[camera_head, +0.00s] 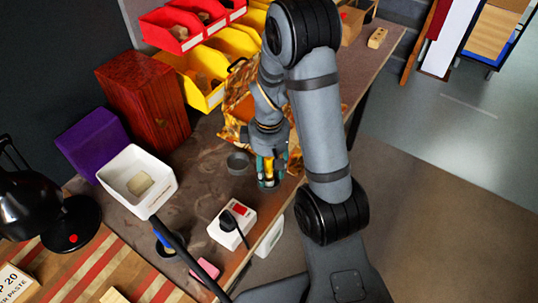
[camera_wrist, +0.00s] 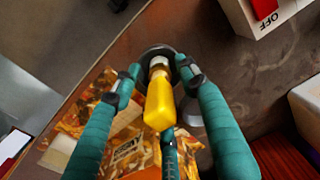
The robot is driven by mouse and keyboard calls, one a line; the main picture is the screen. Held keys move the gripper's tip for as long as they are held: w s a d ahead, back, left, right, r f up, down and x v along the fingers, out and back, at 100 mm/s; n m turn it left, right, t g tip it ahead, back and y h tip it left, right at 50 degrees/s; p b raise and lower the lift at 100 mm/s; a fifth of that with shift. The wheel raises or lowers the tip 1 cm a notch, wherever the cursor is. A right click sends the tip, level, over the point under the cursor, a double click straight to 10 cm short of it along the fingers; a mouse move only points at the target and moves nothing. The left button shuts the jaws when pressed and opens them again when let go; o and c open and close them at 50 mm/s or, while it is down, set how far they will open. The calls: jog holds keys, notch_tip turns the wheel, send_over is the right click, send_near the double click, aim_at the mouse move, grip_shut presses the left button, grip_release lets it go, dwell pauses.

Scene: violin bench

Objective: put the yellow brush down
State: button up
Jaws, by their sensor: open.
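The yellow brush (camera_wrist: 160,102) shows in the wrist view, its handle end towards the camera and its pale metal collar pointing away. Its far end lies over or in a dark round holder (camera_wrist: 157,51); I cannot tell how deep it sits. My gripper (camera_wrist: 156,72) is open, with teal fingers on both sides of the brush and gaps beside the handle. In the head view my gripper (camera_head: 268,183) is low over the bench near its front edge, and the fingers mostly hide the brush.
A small grey cup (camera_head: 238,163) stands just left of my gripper. A white switch box (camera_head: 237,219) lies nearer the front. A patterned orange-brown bag (camera_head: 238,112) is behind. A white tub (camera_head: 130,182), red-brown box (camera_head: 143,98) and yellow bins (camera_head: 205,92) stand further left and back.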

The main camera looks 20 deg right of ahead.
notch_tip(320, 180, up, 13)
jog(key=shift+f+p, duration=0.2)
jog(key=shift+p, duration=0.8)
dwell(0.3)
